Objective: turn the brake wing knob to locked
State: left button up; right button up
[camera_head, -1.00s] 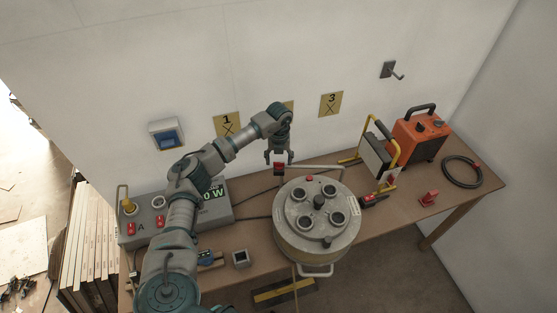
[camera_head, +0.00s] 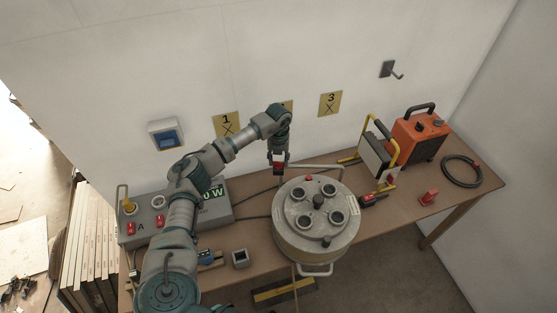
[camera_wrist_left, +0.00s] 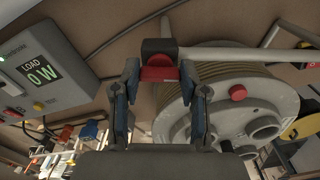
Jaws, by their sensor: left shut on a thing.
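The red brake wing knob (camera_head: 277,170) is at the back left of the round grey cable drum (camera_head: 290,242). In the left wrist view the red knob (camera_wrist_left: 159,70) sits against a dark block (camera_wrist_left: 158,46) beside the drum's pale tube frame (camera_wrist_left: 225,53). My left gripper (camera_head: 278,163) points down at the knob and is shut on it. In the left wrist view its fingertips (camera_wrist_left: 159,76) flank the knob on both sides. The fingers hide part of the knob, and no locked marking can be read. My right gripper is not in view.
A grey load meter box (camera_head: 212,211) reading 0 W stands left of the drum. A yellow-framed lamp (camera_head: 374,157), an orange box (camera_head: 418,138) and a black cable coil (camera_head: 462,186) stand right. A small red part (camera_head: 428,198) lies near the bench (camera_head: 400,215) front. The wall is close behind.

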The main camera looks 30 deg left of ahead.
pick_arm(q)
jog(key=m, duration=0.3)
jog(key=shift+m, duration=0.4)
jog(key=m, duration=0.4)
jog(key=shift+m, duration=0.3)
jog(key=m, duration=0.4)
jog(key=shift+d+m, duration=0.1)
jog(key=shift+m, duration=2.4)
jog(key=o, duration=1.1)
jog(key=shift+o, duration=0.2)
jog(key=shift+r, duration=0.1)
